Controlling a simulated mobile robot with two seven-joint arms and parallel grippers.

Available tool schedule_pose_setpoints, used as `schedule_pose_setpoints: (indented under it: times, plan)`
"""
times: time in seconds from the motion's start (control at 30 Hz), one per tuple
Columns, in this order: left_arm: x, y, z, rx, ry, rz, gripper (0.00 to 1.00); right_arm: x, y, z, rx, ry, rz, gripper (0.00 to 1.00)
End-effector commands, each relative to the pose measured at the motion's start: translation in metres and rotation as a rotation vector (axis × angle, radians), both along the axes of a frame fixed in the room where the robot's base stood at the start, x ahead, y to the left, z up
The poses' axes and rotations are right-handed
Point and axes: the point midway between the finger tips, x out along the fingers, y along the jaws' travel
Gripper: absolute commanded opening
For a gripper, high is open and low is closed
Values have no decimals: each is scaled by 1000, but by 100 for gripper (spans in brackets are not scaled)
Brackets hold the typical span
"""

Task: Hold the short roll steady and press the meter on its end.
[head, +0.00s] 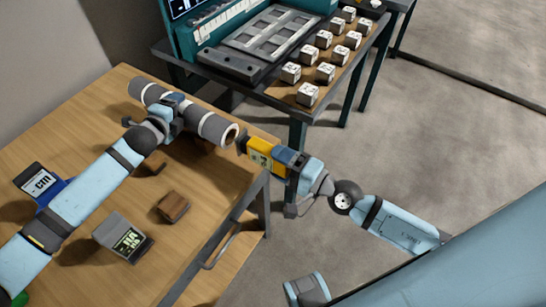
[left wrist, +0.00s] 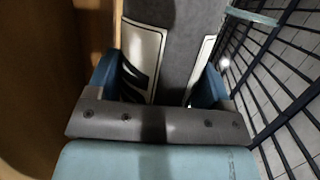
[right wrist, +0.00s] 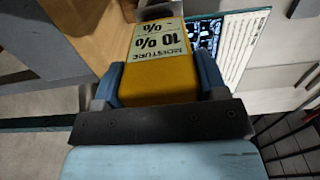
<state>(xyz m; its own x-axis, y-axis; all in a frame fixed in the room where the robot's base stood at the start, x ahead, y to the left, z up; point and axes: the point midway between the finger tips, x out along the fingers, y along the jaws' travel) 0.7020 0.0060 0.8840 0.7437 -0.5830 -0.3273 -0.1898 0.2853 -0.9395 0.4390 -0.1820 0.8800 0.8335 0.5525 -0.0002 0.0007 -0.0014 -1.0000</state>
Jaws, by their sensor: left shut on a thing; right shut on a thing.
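The short roll (head: 214,128) is a dark grey cylinder with white bands and a pale end ring, lying above the wooden table near its far edge. My left gripper (head: 176,108) is shut around its middle; in the left wrist view the grey roll (left wrist: 185,40) with white labels fills the jaws. The yellow moisture meter (head: 262,152) is shut in my right gripper (head: 283,160), its dark tip close to the roll's right end. In the right wrist view the meter (right wrist: 160,60) reads "MOISTURE 10 %".
On the wooden table (head: 100,115) lie a brown block (head: 173,206), a grey device with a green display (head: 124,238) and a blue item with a "cm" card (head: 40,183). Behind, a bench carries a teal machine (head: 215,40) and several white cubes (head: 325,72). Open floor lies at right.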

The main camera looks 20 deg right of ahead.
Motion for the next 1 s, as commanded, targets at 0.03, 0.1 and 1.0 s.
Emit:
schedule_pose_setpoints:
  times: [0.03, 0.1, 1.0]
  plan:
    - [-1, 0, -2, 2, 3, -1, 42, -4, -2, 0, -2, 1, 2, 34]
    - [-1, 0, -2, 2, 3, -1, 42, -9, -5, 0, -2, 1, 2, 34]
    - [0, 1, -3, 4, 3, 2, 100, -31, -20, 0, 1, 0, 0, 34]
